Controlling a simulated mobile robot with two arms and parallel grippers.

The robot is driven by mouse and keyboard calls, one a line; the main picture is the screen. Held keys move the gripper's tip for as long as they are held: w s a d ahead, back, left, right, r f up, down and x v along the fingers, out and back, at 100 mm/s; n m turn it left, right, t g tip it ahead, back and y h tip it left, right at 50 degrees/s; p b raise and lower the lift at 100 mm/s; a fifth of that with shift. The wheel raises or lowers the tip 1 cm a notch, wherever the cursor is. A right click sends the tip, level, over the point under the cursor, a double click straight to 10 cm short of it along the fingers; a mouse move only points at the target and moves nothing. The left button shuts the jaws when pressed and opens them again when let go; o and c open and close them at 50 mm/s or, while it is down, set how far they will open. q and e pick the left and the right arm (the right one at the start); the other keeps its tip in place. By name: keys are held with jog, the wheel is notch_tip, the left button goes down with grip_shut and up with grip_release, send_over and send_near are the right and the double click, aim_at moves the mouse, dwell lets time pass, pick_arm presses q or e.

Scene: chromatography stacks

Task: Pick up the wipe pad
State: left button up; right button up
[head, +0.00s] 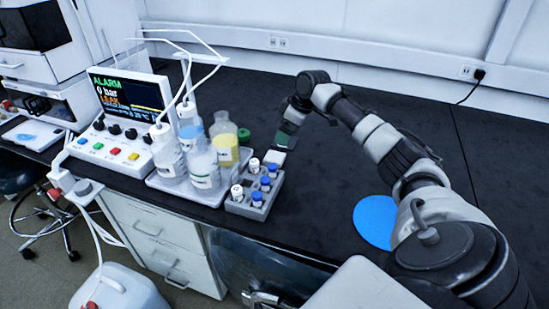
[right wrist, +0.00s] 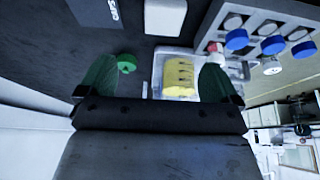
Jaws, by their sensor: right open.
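A small white pad (head: 274,157), which looks like the wipe pad, lies on the dark bench just behind the vial rack. In the right wrist view the white pad (right wrist: 165,17) is near the top edge, partly cut off. My right gripper (head: 284,143) is close to it, and the arm hides part of that area. In the right wrist view its green fingers (right wrist: 158,75) are spread apart with nothing held between them. The pad is beyond the fingertips. My left gripper is not in view.
The grey vial rack (head: 238,207) with blue- and white-capped vials stands in front of the pad. A tray (head: 160,183) of bottles is left of it, beside the alarm console (head: 125,95). A blue disc (head: 375,221) lies near my right arm. The bench behind is clear.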

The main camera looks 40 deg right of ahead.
send_over(275, 156)
jog(key=s+d, duration=0.1)
jog(key=s, duration=0.1)
jog(key=f, duration=0.5)
jog(key=shift+w+f, duration=0.1)
jog(key=shift+w, duration=0.15)
jog(key=x, duration=0.5)
jog(key=shift+s+f, duration=0.25)
jog(key=shift+f, duration=0.2)
jog(key=c, duration=1)
